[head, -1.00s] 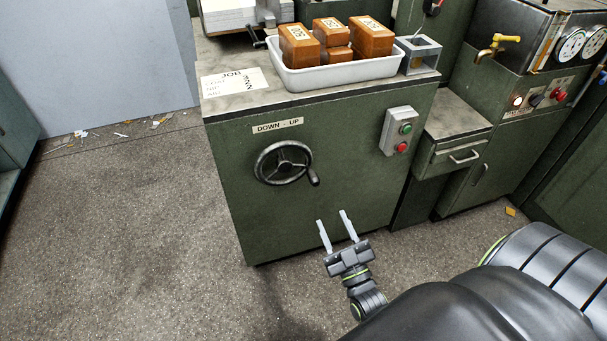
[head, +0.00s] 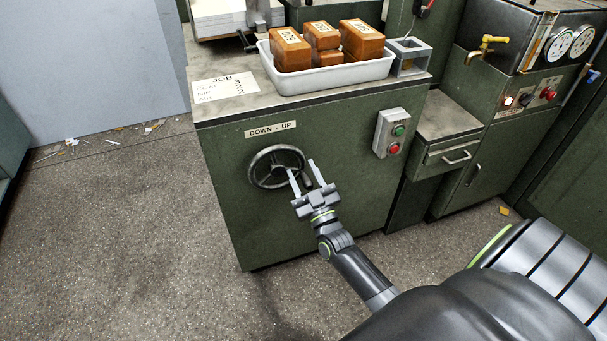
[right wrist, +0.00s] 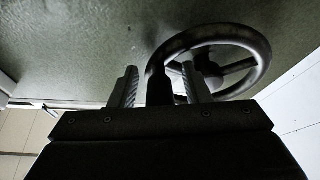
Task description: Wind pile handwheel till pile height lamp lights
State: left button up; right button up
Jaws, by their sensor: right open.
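The black pile handwheel (head: 263,158) is on the green cabinet front, under the "DOWN - UP" label (head: 270,129). My right gripper (head: 302,172) is open at the wheel's lower right rim. In the right wrist view the handwheel (right wrist: 262,50) lies just beyond the open fingers (right wrist: 160,88). Its dark handle (right wrist: 159,88) shows between the two fingers, with a gap on at least one side; contact cannot be told. I cannot pick out a lamp marked for pile height. My left gripper is not in view.
A white tray (head: 325,78) with several brown blocks and a job sheet (head: 225,87) lie on top. A drawer unit (head: 447,150) stands at right. The floor at left is mostly clear.

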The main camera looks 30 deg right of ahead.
jog(key=shift+c, duration=0.2)
jog(key=shift+d, duration=0.1)
grip_shut()
jog(key=shift+f, duration=0.15)
jog(key=shift+f+m+h, duration=0.3)
jog(key=shift+f+m, duration=0.05)
jog(key=shift+m, duration=0.15)
dwell(0.3)
